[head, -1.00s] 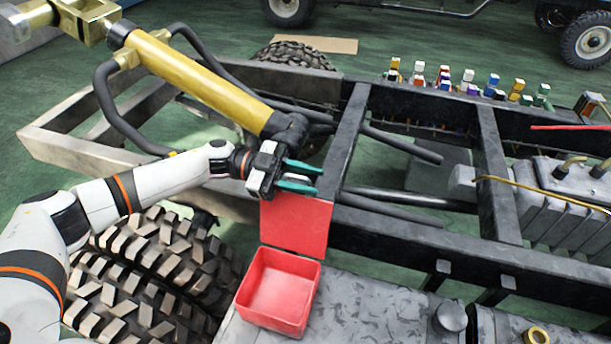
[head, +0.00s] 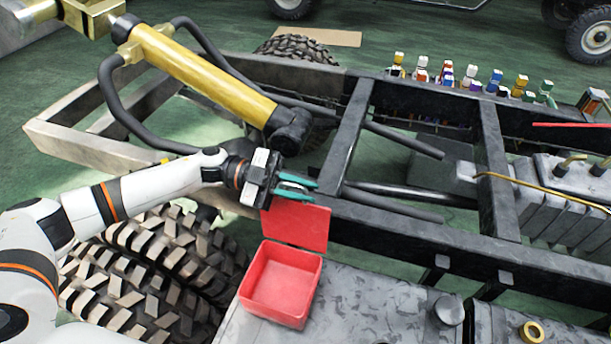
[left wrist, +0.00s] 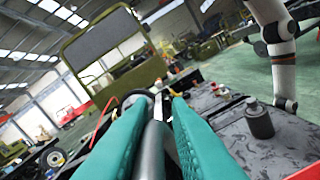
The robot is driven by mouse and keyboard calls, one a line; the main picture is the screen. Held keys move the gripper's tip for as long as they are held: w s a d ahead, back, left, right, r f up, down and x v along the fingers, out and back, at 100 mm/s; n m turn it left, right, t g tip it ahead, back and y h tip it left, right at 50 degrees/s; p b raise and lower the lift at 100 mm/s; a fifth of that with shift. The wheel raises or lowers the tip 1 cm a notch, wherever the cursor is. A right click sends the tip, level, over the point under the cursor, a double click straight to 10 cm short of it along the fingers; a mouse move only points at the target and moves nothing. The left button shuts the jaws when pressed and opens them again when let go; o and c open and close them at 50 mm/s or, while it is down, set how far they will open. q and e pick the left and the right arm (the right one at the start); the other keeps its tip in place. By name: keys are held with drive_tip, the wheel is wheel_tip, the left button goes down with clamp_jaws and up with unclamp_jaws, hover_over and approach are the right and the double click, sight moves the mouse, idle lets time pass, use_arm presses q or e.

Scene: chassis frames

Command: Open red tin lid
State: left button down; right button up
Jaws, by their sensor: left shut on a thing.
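The red tin (head: 281,318) stands open on a grey, scuffed top, and its inside looks empty. Its red lid (head: 298,228) is swung up behind it, joined along the tin's back edge. My left gripper (head: 297,186) is at the lid's upper edge, its teal fingers pointing right. They are closed around a grey rod-like handle, which shows between the fingers in the left wrist view (left wrist: 153,150). The fingers partly hide where the handle meets the lid. My right gripper is not in view.
A black chassis frame (head: 348,140) runs behind the lid. A yellow hydraulic cylinder (head: 200,75) slants above my left arm. Large tyres (head: 150,262) lie beneath it. A grey cap (head: 449,310) stands right of the tin. Small coloured connectors (head: 470,75) line the far rail.

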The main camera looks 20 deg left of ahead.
use_arm(q)
drive_tip(key=shift+w+r, duration=0.15)
drive_tip(key=shift+r, duration=0.1)
drive_tip(key=c, duration=1.5)
unclamp_jaws()
drive_tip(key=shift+c, duration=0.2)
drive_tip(key=shift+o, duration=0.2)
drive_tip(key=shift+f, duration=0.2)
drive_tip(key=shift+a, duration=0.1)
drive_tip(key=a+b, duration=0.2)
drive_tip(key=a, duration=1)
drive_tip(key=shift+b, duration=0.4)
drive_tip(key=shift+d, duration=0.1)
